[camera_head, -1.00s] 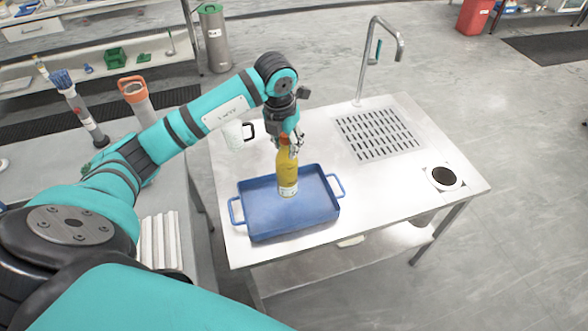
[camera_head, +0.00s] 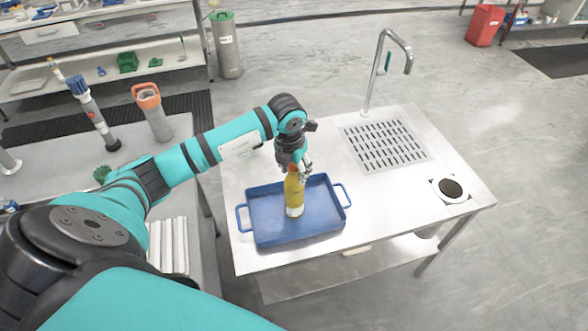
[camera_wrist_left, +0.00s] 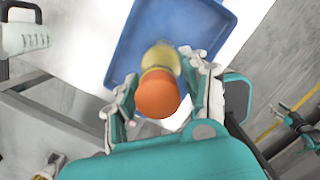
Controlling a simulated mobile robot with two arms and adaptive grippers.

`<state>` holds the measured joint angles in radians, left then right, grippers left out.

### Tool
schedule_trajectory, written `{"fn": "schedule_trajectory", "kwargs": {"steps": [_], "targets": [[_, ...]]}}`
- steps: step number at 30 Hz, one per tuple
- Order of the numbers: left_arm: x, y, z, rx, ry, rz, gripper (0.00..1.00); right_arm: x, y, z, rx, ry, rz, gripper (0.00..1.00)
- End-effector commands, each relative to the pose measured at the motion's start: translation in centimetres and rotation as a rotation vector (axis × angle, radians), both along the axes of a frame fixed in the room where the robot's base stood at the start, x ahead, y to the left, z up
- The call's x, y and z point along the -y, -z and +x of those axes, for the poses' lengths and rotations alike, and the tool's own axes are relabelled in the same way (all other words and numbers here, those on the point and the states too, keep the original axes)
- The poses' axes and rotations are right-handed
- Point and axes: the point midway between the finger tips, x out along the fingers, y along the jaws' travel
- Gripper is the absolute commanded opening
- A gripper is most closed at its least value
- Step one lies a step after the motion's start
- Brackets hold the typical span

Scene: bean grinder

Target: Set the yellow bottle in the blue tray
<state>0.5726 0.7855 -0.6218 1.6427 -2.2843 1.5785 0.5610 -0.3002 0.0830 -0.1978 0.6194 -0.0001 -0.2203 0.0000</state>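The yellow bottle (camera_head: 294,200) with an orange cap stands upright over the inside of the blue tray (camera_head: 260,225), near its middle. Whether its base touches the tray floor, I cannot tell for sure. My left gripper (camera_head: 302,168) is at the top of the bottle. In the left wrist view, the fingers of the left gripper (camera_wrist_left: 160,82) lie on both sides of the bottle and appear closed on it below the orange cap (camera_wrist_left: 157,94). The blue tray (camera_wrist_left: 130,45) shows behind it. My right gripper is not in view.
The tray lies on a steel table (camera_head: 400,205) with a drain grate (camera_head: 385,147), a faucet (camera_head: 372,75) and a round opening (camera_head: 450,188). A white container with a dark handle (camera_wrist_left: 22,35) is left in the wrist view. The table's right side is clear.

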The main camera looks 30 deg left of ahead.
Motion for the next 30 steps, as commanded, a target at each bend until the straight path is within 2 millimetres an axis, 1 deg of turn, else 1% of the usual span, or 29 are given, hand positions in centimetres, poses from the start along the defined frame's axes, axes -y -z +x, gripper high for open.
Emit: {"fn": "schedule_trajectory", "kwargs": {"steps": [8,11,13,17,24,27,30], "targets": [[0.0,0.0,0.0,-0.001,0.0,0.0,0.56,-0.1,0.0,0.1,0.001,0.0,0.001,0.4],[0.0,-0.4,0.0,-0.001,0.0,0.0,0.56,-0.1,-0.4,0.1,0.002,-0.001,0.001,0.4],[0.0,-0.8,0.0,0.001,0.001,0.0,0.56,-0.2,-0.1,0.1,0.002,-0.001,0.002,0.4],[0.0,-2.9,-0.3,0.005,0.002,0.001,0.56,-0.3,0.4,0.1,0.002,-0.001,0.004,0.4],[0.1,-8.1,-1.1,0.004,0.0,0.0,0.56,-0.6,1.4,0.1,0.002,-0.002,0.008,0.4],[0.1,-9.9,-1.4,0.003,0.001,0.0,0.56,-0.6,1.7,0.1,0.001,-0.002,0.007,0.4],[0.1,-11.1,-1.6,0.002,-0.001,0.0,0.56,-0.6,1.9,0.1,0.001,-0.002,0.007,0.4]]}}
